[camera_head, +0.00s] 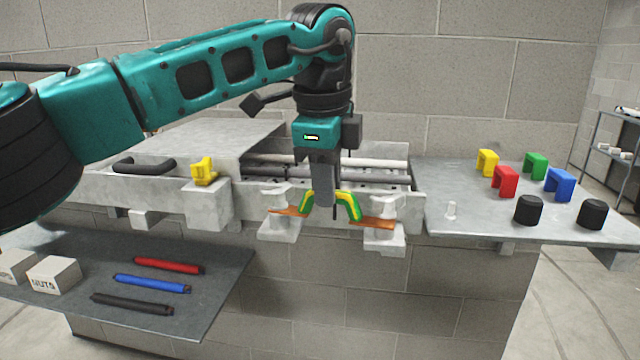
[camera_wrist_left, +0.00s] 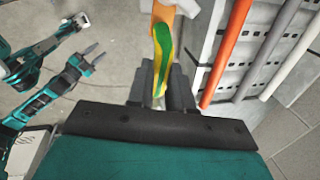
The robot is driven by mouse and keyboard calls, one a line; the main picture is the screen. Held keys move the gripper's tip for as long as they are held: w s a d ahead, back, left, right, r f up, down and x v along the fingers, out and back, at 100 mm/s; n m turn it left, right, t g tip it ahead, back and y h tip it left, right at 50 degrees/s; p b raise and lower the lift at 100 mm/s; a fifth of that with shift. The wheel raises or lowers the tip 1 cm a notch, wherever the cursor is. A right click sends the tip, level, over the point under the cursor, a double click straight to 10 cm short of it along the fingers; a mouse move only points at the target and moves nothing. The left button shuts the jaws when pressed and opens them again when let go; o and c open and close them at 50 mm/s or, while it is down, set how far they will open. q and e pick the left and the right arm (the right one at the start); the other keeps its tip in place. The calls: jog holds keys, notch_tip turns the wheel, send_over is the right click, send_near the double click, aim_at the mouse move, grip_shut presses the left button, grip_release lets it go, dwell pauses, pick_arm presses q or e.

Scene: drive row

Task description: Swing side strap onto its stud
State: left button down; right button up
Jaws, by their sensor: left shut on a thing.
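The side strap has copper-coloured flat ends and a green-and-yellow arched middle (camera_head: 347,203). My left gripper (camera_head: 324,200) points down and is shut on the arch; the green part (camera_wrist_left: 163,45) shows between its fingers in the left wrist view. The strap's left copper end (camera_head: 288,211) is at the left pale stud (camera_head: 273,197). Its right copper end (camera_head: 373,222) is at the right pale stud (camera_head: 386,206). I cannot tell whether either end is seated. My right gripper (camera_wrist_left: 84,58) shows small in the left wrist view, away from the strap.
Grey rails and the pale housing lie behind the strap. A yellow clip (camera_head: 205,171) stands left of it. The right shelf (camera_head: 460,185) holds coloured clips, black caps and a small pale peg. The left shelf (camera_head: 215,262) holds coloured rods and boxes.

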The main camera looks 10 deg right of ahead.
pick_arm(q)
jog(key=shift+w+d+n, duration=0.2)
jog(key=shift+w+n, duration=0.3)
jog(key=shift+n, duration=0.3)
jog(key=shift+r, duration=0.1)
jog(key=c, duration=1)
grip_release()
jog(key=r, duration=0.4)
jog(key=s+r+p, duration=0.1)
jog(key=r, duration=0.3)
jog(key=s+r, duration=0.1)
jog(key=r, duration=0.3)
jog(key=shift+s+a+r+p, duration=0.2)
jog(key=shift+a+r+p, duration=0.1)
